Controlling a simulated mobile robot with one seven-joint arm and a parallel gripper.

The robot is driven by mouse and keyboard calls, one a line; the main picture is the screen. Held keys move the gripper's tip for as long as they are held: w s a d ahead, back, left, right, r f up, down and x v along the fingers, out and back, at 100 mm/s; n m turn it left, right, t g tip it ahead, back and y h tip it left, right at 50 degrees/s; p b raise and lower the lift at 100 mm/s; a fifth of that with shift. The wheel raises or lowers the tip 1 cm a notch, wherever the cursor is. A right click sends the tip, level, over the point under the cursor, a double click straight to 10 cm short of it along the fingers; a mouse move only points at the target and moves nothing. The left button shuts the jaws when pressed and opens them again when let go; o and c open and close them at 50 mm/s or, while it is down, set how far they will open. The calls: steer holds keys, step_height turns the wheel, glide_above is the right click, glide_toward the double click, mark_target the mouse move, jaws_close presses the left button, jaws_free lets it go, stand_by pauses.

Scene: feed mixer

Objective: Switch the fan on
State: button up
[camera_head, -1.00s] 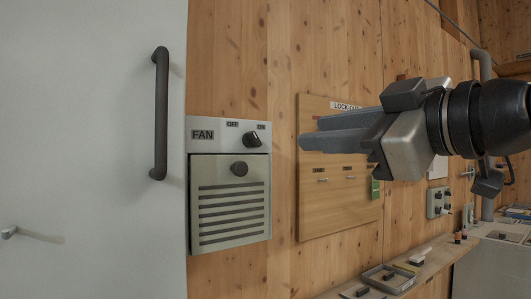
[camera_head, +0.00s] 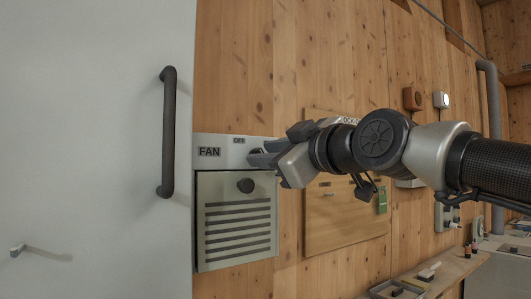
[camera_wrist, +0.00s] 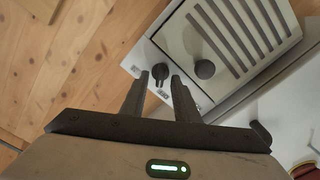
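A louvred cover (camera_head: 235,262) with a round dark knob (camera_head: 246,186) sits just below. The door's dark handle (camera_head: 168,130) stands out to the left. A wooden board (camera_head: 340,228) hangs to the right, partly behind my arm. A shelf with a tray (camera_head: 400,290) is lower right.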

steer(key=shift+w+a, duration=0.25)
steer(key=shift+w, duration=0.05)
steer(key=shift+c, duration=0.4)
jaws_close()
steer(key=shift+m, duration=0.3)
steer(key=shift+w+d+f+m+b, duration=0.15)
steer(key=shift+m+b, duration=0.95)
steer(key=shift+m, duration=2.2)
steer(key=shift+w+d+r+m+b, duration=0.1)
steer(key=shift+m+b, duration=1)
steer(key=shift+m, duration=2.2)
